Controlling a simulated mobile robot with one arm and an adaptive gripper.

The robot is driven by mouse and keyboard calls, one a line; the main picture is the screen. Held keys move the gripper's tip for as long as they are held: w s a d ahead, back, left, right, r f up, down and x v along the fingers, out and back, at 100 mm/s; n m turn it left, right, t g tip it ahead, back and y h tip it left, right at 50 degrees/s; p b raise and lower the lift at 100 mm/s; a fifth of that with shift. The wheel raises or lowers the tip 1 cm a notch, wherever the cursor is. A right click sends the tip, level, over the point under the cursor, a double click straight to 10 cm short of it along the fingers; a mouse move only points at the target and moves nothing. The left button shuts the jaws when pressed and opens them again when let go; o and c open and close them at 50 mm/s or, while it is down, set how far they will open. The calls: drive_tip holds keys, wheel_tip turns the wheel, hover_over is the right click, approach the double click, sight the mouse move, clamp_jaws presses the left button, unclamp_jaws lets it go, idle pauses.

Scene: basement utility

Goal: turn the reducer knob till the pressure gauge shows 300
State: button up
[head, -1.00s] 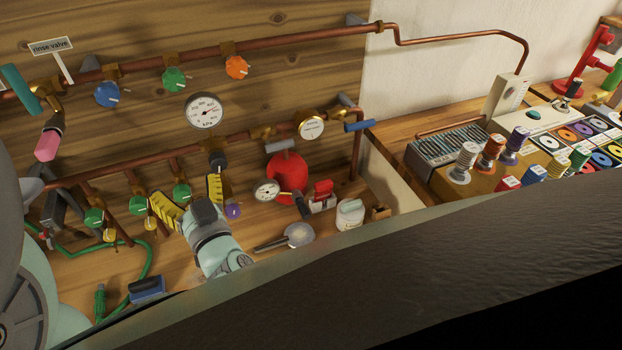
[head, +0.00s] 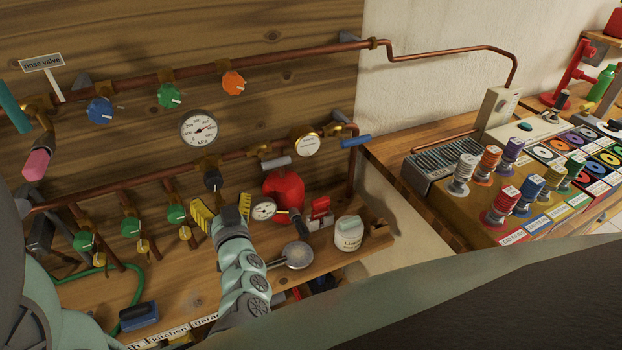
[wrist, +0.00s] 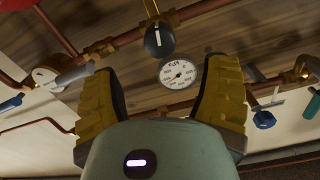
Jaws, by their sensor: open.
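The reducer knob (head: 212,180) is black and sits on the lower copper pipe. It also shows in the wrist view (wrist: 158,40) with a white mark. The round white kPa pressure gauge (head: 199,128) is above it on the wooden wall and shows in the wrist view (wrist: 178,72). Its red needle points right and slightly up in the head view; the exact value is too small to read. My gripper (head: 223,210) has yellow fingers, spread apart and empty. It is just below the knob in the head view. In the wrist view the knob is beyond the fingertips, apparently untouched.
Blue (head: 99,110), green (head: 169,95) and orange (head: 233,83) knobs sit on the upper pipe. A red tank (head: 283,193) and a small gauge (head: 263,209) are close right of my gripper. Small green and yellow valves are to its left. A metal pan (head: 297,255) lies on the bench.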

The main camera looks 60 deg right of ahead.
sight(214, 184)
drive_tip(key=x, duration=0.6)
drive_tip(key=shift+w+d, duration=0.2)
drive_tip(key=shift+d, duration=0.15)
drive_tip(key=shift+w+d, duration=0.15)
drive_tip(key=shift+w, duration=0.25)
drive_tip(key=shift+o, duration=0.3)
drive_tip(key=c, duration=1.3)
drive_tip(key=shift+o, duration=0.2)
drive_tip(key=shift+f, duration=0.1)
